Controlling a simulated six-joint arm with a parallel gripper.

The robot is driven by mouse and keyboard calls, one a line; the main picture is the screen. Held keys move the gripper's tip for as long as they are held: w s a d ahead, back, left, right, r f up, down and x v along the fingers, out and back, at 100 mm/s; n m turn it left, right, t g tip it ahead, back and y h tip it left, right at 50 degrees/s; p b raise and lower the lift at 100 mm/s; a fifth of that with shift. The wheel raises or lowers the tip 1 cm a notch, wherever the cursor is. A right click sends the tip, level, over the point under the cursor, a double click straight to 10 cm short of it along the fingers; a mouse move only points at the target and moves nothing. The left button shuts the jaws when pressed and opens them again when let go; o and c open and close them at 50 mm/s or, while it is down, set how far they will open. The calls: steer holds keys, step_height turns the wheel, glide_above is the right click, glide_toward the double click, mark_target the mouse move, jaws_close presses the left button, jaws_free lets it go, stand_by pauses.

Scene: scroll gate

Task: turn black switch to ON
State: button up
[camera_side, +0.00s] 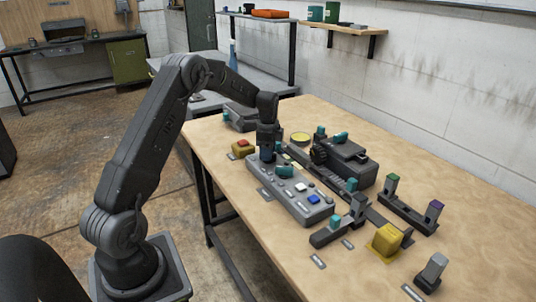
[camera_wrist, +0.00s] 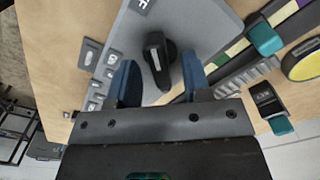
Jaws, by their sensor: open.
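The black switch (camera_wrist: 157,58) is a rotary knob with a pale mark on its handle, set on a grey panel (camera_wrist: 190,22). In the wrist view it lies between the two blue fingertips of my gripper (camera_wrist: 158,64). The fingers are open, with a visible gap on each side of the knob. A partly cut-off label ending in "F" (camera_wrist: 143,4) shows on the panel. In the side view my gripper (camera_side: 267,156) points down over the far end of the grey control box (camera_side: 270,183) and hides the black switch there.
The box also carries a teal knob (camera_side: 285,172), a white button (camera_side: 300,187) and a blue button (camera_side: 314,199). A yellow box with a red button (camera_side: 242,148) stands to the left. A dark geared unit (camera_side: 345,162) stands close on the right.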

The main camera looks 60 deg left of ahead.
steer(key=shift+f, duration=0.6)
jaws_close()
